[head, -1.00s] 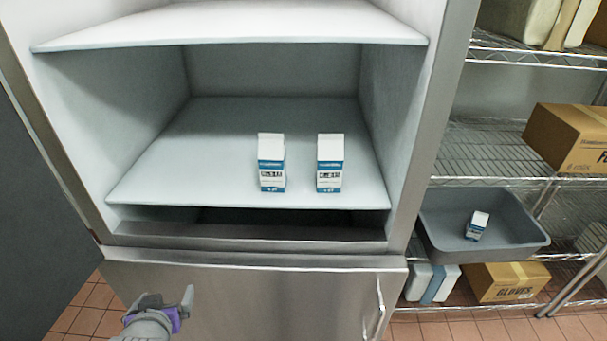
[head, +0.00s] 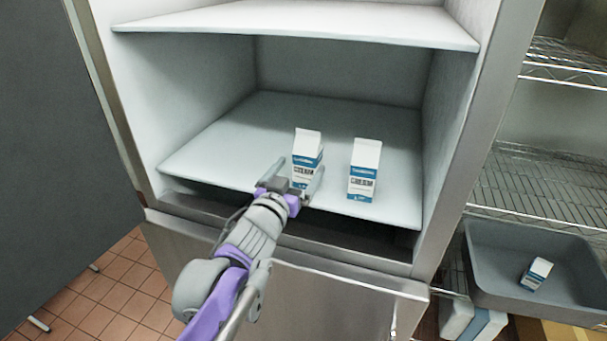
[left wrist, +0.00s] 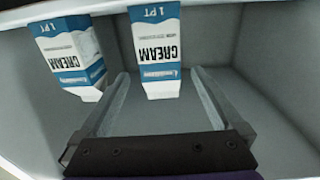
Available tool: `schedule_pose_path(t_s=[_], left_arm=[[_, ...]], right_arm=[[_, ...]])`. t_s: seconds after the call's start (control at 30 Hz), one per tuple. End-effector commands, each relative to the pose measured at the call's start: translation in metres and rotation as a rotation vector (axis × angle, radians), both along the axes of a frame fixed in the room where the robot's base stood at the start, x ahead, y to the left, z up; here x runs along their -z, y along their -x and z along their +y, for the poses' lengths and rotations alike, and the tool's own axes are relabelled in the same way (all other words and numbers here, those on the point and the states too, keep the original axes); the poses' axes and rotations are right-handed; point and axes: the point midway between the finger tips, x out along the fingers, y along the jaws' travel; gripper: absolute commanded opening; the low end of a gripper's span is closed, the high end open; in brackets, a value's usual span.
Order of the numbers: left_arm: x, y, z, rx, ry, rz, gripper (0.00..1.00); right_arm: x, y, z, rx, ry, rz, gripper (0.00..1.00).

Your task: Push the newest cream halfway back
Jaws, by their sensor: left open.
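Two white and blue cream cartons stand upright near the front of the fridge's middle shelf (head: 225,140): a left carton (head: 307,141) and a right carton (head: 363,170). A third, similar carton (head: 537,272) leans in a grey bin at the right. My left gripper (head: 299,168) is open at the front of the left carton, which shows between its fingertips. In the upside-down left wrist view, this carton (left wrist: 156,50) is between the finger lines and the right carton (left wrist: 70,52) is outside them. I cannot tell whether the fingers touch. Dates are unreadable. My right gripper is out of view.
The shelf behind the cartons is empty, with side walls left and right. An upper shelf (head: 300,27) hangs above. The open fridge door (head: 45,130) is at the left. Wire racks (head: 535,185) stand at the right, with the grey bin (head: 500,297) on one.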

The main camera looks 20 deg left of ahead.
Motion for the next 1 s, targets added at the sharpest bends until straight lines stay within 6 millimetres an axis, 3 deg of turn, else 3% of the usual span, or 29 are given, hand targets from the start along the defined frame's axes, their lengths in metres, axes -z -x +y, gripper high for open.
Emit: schedule_pose_path(t_s=[0.3,0.5,0.93,1.0], left_arm=[[-0.001,-0.057,-0.004,0.000,0.000,0.000,1.00],[-0.001,-0.083,-0.006,0.000,0.001,0.000,1.00],[0.000,-0.093,-0.006,-0.001,0.000,0.001,1.00],[0.000,-0.093,-0.006,-0.001,0.000,0.001,0.91]], right_arm=[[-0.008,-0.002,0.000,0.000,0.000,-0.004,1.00],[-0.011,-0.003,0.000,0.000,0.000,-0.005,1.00],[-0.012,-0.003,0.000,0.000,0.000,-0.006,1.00],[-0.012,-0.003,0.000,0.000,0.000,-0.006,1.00]])
